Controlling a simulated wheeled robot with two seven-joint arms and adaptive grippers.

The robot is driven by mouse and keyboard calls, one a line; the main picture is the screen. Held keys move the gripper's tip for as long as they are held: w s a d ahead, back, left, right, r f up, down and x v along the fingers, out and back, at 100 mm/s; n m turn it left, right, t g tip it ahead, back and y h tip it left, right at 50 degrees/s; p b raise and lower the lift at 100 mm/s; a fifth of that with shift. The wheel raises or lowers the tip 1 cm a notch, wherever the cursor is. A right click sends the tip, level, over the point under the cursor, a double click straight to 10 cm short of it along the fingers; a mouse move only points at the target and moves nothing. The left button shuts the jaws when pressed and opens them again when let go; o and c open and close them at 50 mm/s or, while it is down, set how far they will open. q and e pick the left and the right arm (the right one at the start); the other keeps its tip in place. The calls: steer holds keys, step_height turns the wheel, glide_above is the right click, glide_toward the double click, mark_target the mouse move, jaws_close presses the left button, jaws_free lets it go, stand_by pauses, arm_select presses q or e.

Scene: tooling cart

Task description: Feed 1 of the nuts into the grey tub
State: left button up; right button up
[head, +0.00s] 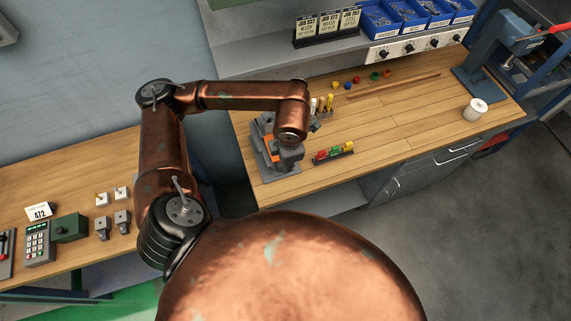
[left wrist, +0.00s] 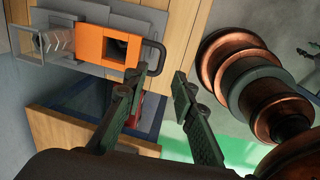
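My left gripper (left wrist: 158,82) is open and empty in the left wrist view, its two dark green fingers apart. Beyond the fingertips is an orange block (left wrist: 91,45) with a dark square opening and a black loop on its side. A grey square holder (left wrist: 28,66) with a clear part sits next to it. In the head view the orange part (head: 267,152) shows in a grey device on the wooden bench, partly hidden by my left arm. I cannot make out a nut for certain, nor tell which thing is the grey tub. My right gripper is out of view.
A rack of coloured blocks (head: 333,153) lies right of the device. Small coloured pieces and a wooden rod (head: 394,85) lie behind. Blue bins (head: 408,14) line the shelf. The bench middle (head: 400,125) is clear.

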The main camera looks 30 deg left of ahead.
arm_select(q)
steer(key=shift+w+a+f+p, duration=0.15)
steer(key=shift+f, duration=1.2)
steer(key=shift+w+a+f+p, duration=0.1)
steer(key=shift+a+f+p, duration=0.05)
steer(key=shift+f, duration=1.2)
steer(key=shift+c, duration=0.4)
jaws_close()
